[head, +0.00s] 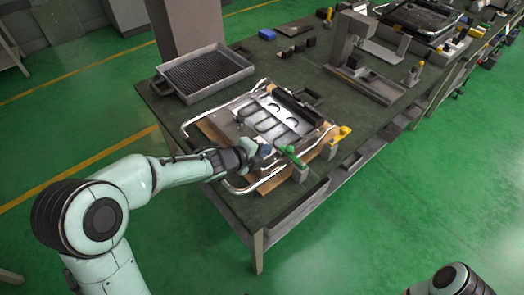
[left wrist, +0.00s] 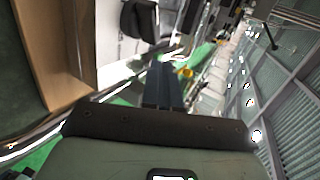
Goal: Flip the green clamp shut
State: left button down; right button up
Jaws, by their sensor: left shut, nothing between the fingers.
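The green clamp (head: 291,155) stands at the front edge of the heating-element fixture in the head view, its handle pointing up and to the left. My left gripper (head: 262,151) is shut and empty, just left of the green clamp's handle; I cannot tell whether they touch. In the left wrist view the shut fingers (left wrist: 163,88) show, with a strip of green (left wrist: 200,55) beyond them; whether that is the clamp or the floor is unclear. A yellow clamp (head: 340,134) sits to the right of the green one. My right gripper is not in view.
The fixture holds a dark looped heating element (head: 270,120) inside a chrome tube frame (head: 190,122). A grey ribbed tray (head: 203,72) lies behind it. A grey stand (head: 350,55) is at the back right. The table's front edge (head: 290,213) is close.

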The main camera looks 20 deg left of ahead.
pick_arm(q)
jog(key=s+a+r+p, duration=0.4)
jog(key=s+a+r, duration=0.1)
jog(key=a, duration=0.1)
jog(key=shift+s+a, duration=0.2)
jog(key=shift+a, duration=0.15)
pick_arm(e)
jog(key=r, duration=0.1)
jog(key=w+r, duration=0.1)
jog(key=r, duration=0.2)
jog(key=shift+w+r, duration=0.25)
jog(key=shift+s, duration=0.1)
